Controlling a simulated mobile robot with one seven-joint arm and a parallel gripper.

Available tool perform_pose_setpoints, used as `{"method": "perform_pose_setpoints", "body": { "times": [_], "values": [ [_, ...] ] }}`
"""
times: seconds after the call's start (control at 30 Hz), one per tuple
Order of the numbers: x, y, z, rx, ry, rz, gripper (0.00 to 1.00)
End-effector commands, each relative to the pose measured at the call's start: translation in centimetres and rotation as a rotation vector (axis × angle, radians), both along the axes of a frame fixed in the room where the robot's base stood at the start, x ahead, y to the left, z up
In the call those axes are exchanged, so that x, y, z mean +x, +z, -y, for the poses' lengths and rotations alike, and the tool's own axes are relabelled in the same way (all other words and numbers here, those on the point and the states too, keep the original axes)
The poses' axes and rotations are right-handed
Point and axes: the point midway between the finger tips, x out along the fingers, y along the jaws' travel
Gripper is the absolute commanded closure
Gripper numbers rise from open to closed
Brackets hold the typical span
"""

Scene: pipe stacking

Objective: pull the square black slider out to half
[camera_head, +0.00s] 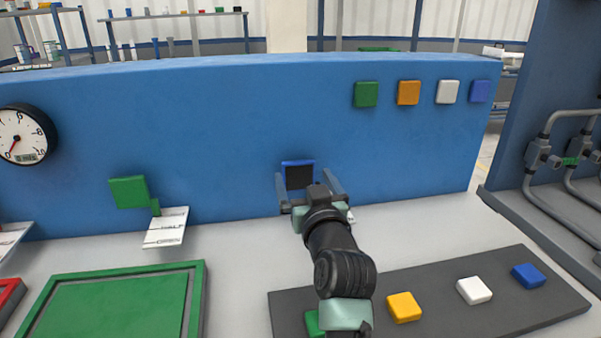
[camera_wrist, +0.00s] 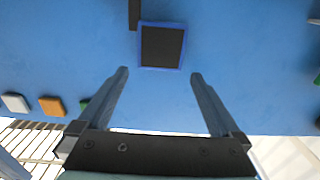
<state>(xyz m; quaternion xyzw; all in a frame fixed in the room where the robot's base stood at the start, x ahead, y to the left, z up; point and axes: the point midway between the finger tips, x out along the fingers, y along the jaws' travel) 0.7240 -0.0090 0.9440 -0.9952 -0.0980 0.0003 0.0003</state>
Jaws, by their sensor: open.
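The square black slider (camera_head: 299,176) is on the blue wall panel, with a blue border around its dark face. In the wrist view the black slider (camera_wrist: 162,46) lies beyond the fingertips, a little above the middle between them. My gripper (camera_head: 307,180) faces the panel with its two fingers spread to either side of the slider. In the wrist view my gripper (camera_wrist: 160,73) is open, with nothing between its fingers. How far the slider stands out from the panel cannot be told.
The blue panel (camera_head: 225,110) carries a round gauge (camera_head: 22,135), a green square (camera_head: 129,192) and a row of coloured squares at upper right. A grey mat (camera_head: 445,317) with several coloured blocks and a green tray (camera_head: 197,300) lie in front. Pipes (camera_head: 560,190) stand at right.

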Motion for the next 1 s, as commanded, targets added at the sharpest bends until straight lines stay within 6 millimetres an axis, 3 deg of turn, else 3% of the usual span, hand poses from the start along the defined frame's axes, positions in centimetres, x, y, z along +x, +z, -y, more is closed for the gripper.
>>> {"method": "perform_pose_setpoints", "body": {
  "times": [0.3,0.7,1.0],
  "values": [
    [3.3,0.0,-0.7,-0.001,0.0,0.0,0.0],
    [3.8,0.0,-0.8,-0.001,0.0,0.0,0.0],
    [3.8,0.0,-0.8,-0.001,0.0,0.0,0.52]
  ]
}}
